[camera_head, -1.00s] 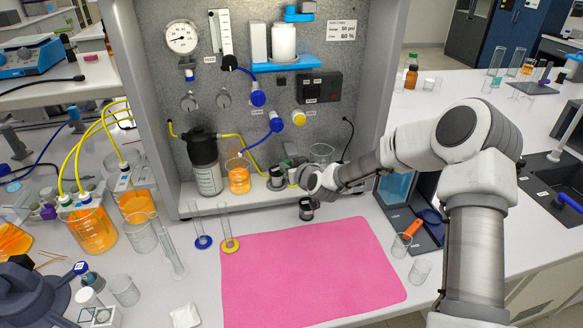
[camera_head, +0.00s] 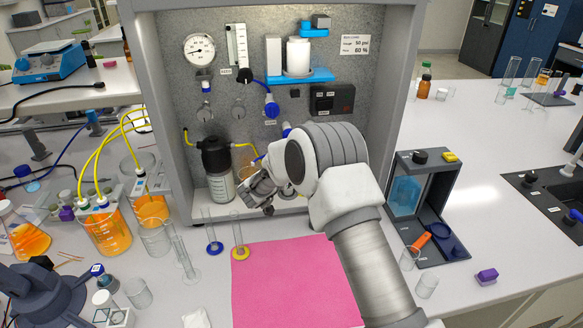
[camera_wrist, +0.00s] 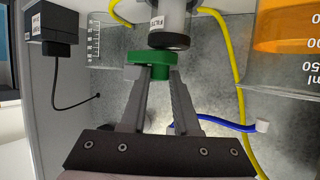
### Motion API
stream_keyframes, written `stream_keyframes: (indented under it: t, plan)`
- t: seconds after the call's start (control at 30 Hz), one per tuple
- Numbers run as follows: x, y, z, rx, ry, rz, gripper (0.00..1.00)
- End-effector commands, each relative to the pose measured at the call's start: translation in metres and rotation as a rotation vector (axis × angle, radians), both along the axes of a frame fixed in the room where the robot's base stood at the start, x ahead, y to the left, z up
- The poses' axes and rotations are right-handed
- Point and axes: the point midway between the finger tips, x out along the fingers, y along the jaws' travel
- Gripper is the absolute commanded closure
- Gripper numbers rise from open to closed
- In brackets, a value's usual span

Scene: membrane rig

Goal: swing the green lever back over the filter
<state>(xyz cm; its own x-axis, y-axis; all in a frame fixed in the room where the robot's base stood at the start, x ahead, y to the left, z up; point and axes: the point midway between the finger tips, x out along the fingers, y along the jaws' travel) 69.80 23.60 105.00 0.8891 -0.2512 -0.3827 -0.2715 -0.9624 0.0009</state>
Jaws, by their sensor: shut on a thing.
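The green lever (camera_wrist: 148,57) shows in the wrist view, with its lower part between the two fingertips of my gripper (camera_wrist: 160,76). My gripper is shut on it. The filter (camera_wrist: 174,22), a grey cylinder with a dark end ring, is just above the lever in that picture. The lever lies close beside the ring; I cannot tell if they touch. In the head view my gripper (camera_head: 252,196) is at the rig's lower shelf, right of the dark-capped bottle (camera_head: 217,165). My arm hides the lever and filter there.
Yellow tubing (camera_wrist: 221,50) and a blue tube (camera_wrist: 228,124) run close to my fingers. A beaker of orange liquid (camera_wrist: 285,30) is at the right of the wrist view. Two cylinders with blue (camera_head: 214,248) and yellow (camera_head: 240,253) bases stand before the shelf, near the pink mat (camera_head: 290,285).

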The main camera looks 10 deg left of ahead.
Motion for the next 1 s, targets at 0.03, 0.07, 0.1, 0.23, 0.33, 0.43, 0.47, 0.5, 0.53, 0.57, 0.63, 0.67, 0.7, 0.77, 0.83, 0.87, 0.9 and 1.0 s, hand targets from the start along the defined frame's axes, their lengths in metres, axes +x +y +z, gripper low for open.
stream_keyframes:
  t: [0.03, 0.07, 0.1, 0.23, 0.33, 0.43, 0.47, 0.5, 0.53, 0.57, 0.63, 0.67, 0.7, 0.77, 0.83, 0.87, 0.9, 1.0]
  plan:
    - [0.002, 0.004, 0.003, 0.001, -0.003, -0.029, 1.0]
    - [0.003, 0.005, 0.003, 0.002, -0.003, -0.048, 1.0]
    - [0.004, 0.005, 0.002, 0.001, -0.003, -0.071, 1.0]
    - [0.007, 0.008, 0.002, 0.003, -0.003, -0.136, 1.0]
    - [0.009, 0.008, 0.001, 0.002, -0.003, -0.176, 1.0]
    - [0.011, 0.009, 0.001, 0.001, -0.003, -0.204, 1.0]
    - [0.011, 0.009, 0.001, 0.001, -0.003, -0.212, 1.0]
    - [0.011, 0.01, 0.001, 0.002, -0.003, -0.22, 1.0]
    - [0.012, 0.01, 0.001, 0.001, -0.003, -0.225, 1.0]
    - [0.012, 0.01, 0.001, 0.001, -0.003, -0.228, 1.0]
    - [0.012, 0.01, 0.001, 0.002, -0.003, -0.237, 1.0]
    - [0.012, 0.01, 0.001, 0.002, -0.002, -0.24, 1.0]
    - [0.012, 0.01, 0.001, 0.002, -0.002, -0.242, 1.0]
    - [0.013, 0.01, 0.001, 0.002, -0.002, -0.246, 1.0]
    - [0.013, 0.01, 0.001, 0.001, -0.002, -0.246, 1.0]
    - [0.013, 0.01, 0.001, 0.001, -0.002, -0.246, 1.0]
    - [0.013, 0.01, 0.001, 0.001, -0.002, -0.246, 1.0]
    - [0.013, 0.01, 0.001, 0.002, -0.003, -0.246, 1.0]
